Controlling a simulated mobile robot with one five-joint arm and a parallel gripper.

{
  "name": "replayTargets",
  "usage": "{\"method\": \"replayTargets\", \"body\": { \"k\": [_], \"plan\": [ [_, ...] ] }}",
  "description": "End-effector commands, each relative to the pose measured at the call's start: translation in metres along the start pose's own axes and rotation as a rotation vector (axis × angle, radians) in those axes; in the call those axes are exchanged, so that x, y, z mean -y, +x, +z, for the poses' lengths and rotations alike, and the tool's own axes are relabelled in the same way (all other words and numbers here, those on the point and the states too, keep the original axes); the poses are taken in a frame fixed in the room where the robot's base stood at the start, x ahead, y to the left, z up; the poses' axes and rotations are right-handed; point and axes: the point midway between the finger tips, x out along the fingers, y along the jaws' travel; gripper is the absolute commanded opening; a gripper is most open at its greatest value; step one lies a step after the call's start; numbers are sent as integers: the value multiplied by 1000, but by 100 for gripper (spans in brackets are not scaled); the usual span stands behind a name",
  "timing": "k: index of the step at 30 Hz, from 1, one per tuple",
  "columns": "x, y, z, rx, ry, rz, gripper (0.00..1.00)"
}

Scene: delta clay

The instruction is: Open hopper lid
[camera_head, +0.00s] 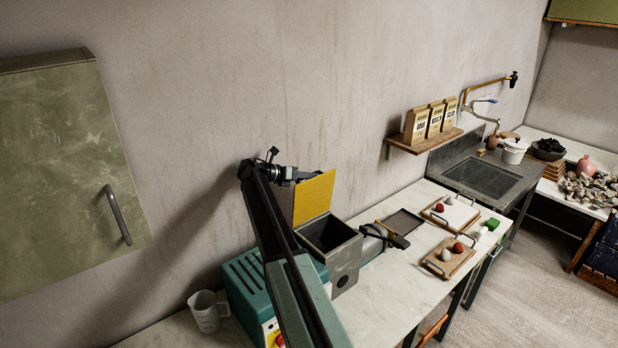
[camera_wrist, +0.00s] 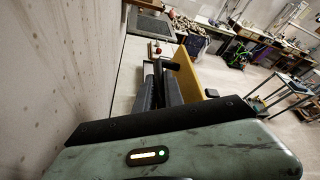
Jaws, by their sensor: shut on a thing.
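The hopper lid (camera_head: 314,198) is a yellow panel standing raised and nearly upright at the hopper's wall-side edge. The grey metal hopper (camera_head: 345,262) is open at the top, with a dark inside. My gripper (camera_head: 290,175) is at the lid's upper edge, on the wall side. In the wrist view the yellow lid (camera_wrist: 187,72) stands just right of my dark fingers (camera_wrist: 162,84). The gripper is shut on the lid; a dark piece by the fingertips may be its handle. My arm hides part of the teal machine (camera_head: 246,285).
A white jug (camera_head: 207,310) stands left of the machine. Wooden trays (camera_head: 449,257) with small balls and a dark flat plate (camera_head: 405,222) lie on the counter to the right. A wall shelf (camera_head: 425,141) holds several bags. A green cabinet (camera_head: 70,170) hangs at left.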

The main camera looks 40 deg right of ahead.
Motion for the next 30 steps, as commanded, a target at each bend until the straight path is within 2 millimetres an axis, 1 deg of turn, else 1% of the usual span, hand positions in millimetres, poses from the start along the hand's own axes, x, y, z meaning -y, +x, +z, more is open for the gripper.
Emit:
{"method": "replayTargets", "body": {
  "k": [2, 3, 5, 6, 15, 19, 23, 27, 30],
  "plan": [
    [-1, -3, 0, 2, 1, 2, 0],
    [-2, -4, 0, 3, 1, 3, 16],
    [-2, -5, 0, 3, 0, 5, 32],
    [-3, -5, -1, 3, 0, 5, 34],
    [-4, -7, -1, 3, -1, 8, 34],
    [-3, -14, 0, 3, -2, 8, 34],
    [-2, -35, 1, 4, -3, 10, 34],
    [-2, -63, 2, 4, -3, 10, 34],
    [-2, -79, 1, 3, -1, 8, 34]
  ]
}}
